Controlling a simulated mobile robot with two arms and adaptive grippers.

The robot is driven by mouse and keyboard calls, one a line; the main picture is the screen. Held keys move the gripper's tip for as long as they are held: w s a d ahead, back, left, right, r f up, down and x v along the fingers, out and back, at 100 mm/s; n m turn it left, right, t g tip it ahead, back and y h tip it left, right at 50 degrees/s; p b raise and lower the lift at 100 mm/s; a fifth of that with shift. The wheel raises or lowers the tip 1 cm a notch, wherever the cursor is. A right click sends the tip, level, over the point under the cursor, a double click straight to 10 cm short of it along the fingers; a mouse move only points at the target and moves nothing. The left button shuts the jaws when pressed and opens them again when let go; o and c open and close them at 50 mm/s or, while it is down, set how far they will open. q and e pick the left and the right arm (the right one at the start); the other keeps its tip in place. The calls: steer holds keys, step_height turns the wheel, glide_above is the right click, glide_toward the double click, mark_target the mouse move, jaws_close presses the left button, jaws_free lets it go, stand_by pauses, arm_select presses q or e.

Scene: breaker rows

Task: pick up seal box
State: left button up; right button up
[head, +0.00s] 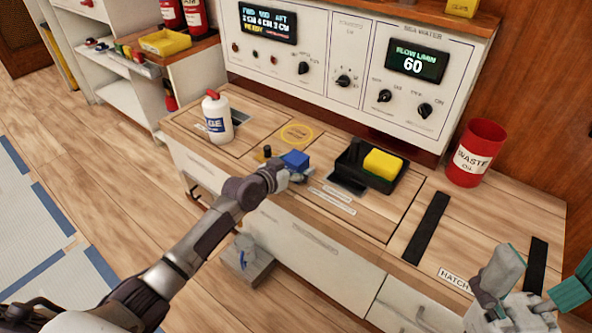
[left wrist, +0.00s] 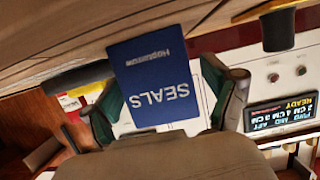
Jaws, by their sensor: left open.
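The seal box is a small blue box (head: 296,159) on the wooden counter top, near its front edge. In the left wrist view its blue face (left wrist: 155,85) reads SEALS and lies between my two fingers. My left gripper (head: 290,173) is open, with a finger on either side of the box; I cannot tell whether they touch it. The gripper hides the near, lower part of the box in the head view. My right gripper (head: 500,287) is at the lower right, partly cut off, away from the box; its opening is unclear.
A small dark-and-yellow item (head: 265,152) stands just left of the box. A white bottle (head: 217,117) stands further left. A black tray (head: 352,160) holding a yellow block (head: 382,164) is to the right. A red waste bin (head: 475,153) stands at the far right.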

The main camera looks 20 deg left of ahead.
arm_select(q)
steer(key=shift+w, duration=0.1)
steer(key=c, duration=1.3)
